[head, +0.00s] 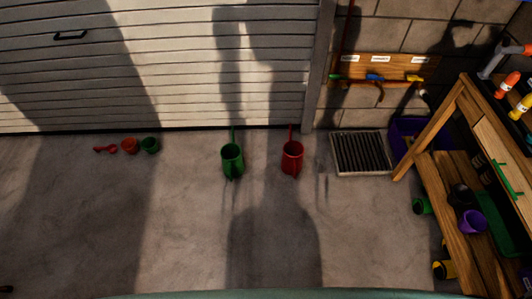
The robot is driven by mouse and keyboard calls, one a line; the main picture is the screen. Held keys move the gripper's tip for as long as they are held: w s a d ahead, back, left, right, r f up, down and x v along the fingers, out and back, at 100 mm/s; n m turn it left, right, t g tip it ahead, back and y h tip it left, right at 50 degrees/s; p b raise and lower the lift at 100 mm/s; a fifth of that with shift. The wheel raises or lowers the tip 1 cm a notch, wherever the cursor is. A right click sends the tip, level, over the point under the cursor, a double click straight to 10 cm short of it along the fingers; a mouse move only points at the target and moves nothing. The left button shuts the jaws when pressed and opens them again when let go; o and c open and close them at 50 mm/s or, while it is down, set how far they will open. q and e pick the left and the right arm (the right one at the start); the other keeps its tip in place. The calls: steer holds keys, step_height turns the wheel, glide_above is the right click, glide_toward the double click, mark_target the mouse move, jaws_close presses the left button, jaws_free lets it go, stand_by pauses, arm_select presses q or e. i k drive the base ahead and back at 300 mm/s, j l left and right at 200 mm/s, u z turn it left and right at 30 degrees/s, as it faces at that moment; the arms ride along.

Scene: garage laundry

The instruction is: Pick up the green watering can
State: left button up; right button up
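The green watering can (232,160) stands on the concrete floor near the middle of the head view, a little in front of the ribbed garage door. A thin green part, perhaps its spout or handle, points up toward the door. A similar red watering can (292,158) stands to its right, with a clear gap between them. Neither of my grippers is in view, and nothing touches the green can.
Small orange and green pots (150,145) and a red item (105,149) lie to the left. A floor grate (361,153) and wooden workbench (433,187) with pots on its shelf are at the right. The floor (180,230) in front of the cans is clear.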

mark_target(231, 154)
steer(key=i+l+u, duration=0.35)
steer(key=i+l, duration=0.4)
steer(key=l, duration=0.1)
